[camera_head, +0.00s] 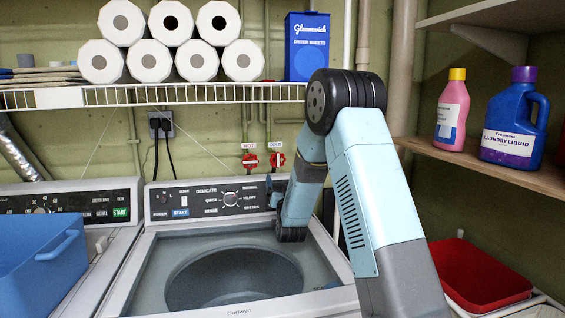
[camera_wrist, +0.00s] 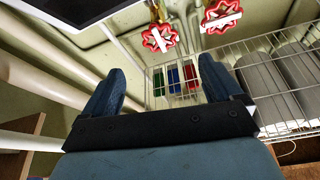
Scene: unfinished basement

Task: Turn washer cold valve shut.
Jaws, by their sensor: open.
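The cold valve is a red round handle (camera_head: 278,160) under a COLD label on the back wall, just above the washer's control panel. The similar hot valve (camera_head: 250,161) is to its left. In the wrist view the picture is turned over, so the cold valve (camera_wrist: 160,38) is on the left and the hot valve (camera_wrist: 221,15) on the right. My gripper (camera_wrist: 163,82) is open, with nothing between its fingers. In the head view my gripper (camera_head: 275,188) is small and dark, below the cold valve and apart from it. Its fingertips are hard to make out there.
The washer (camera_head: 240,302) has an open tub below my arm. A wire shelf (camera_head: 190,94) with paper rolls runs above the valves. A blue basket (camera_head: 38,262) is at left. Detergent bottles (camera_head: 514,118) stand on the right shelf, above a red bin (camera_head: 478,272).

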